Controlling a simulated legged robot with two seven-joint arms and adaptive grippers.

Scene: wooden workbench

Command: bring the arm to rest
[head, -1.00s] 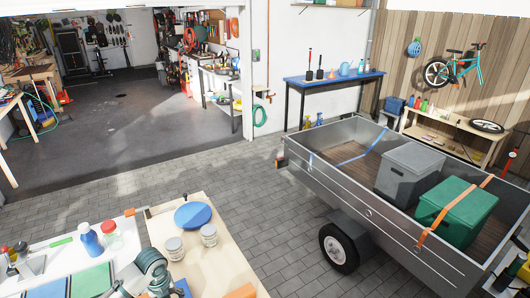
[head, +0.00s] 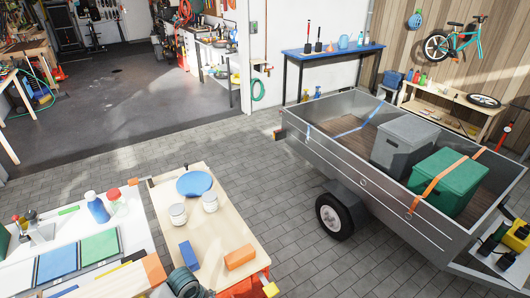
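Neither gripper shows clearly in the head view. A dark, rounded, ringed shape (head: 185,282) stands at the bottom edge, in front of the blue block; I cannot tell whether it is part of my arm. No gripper fingers show on or over the bench. The light wooden board (head: 215,232) holds a blue disc (head: 194,184), two grey-lidded tins (head: 178,214) (head: 210,202), a blue block (head: 189,255) and an orange block (head: 240,257). All of these rest on it, apart from any gripper.
On the white bench part at left stand a blue bottle (head: 97,207), a red-capped jar (head: 116,202) and blue (head: 57,262) and green (head: 100,246) panels. A trailer (head: 300,135) with a grey box (head: 404,142) and a green box (head: 447,182) stands at right. Paving between is clear.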

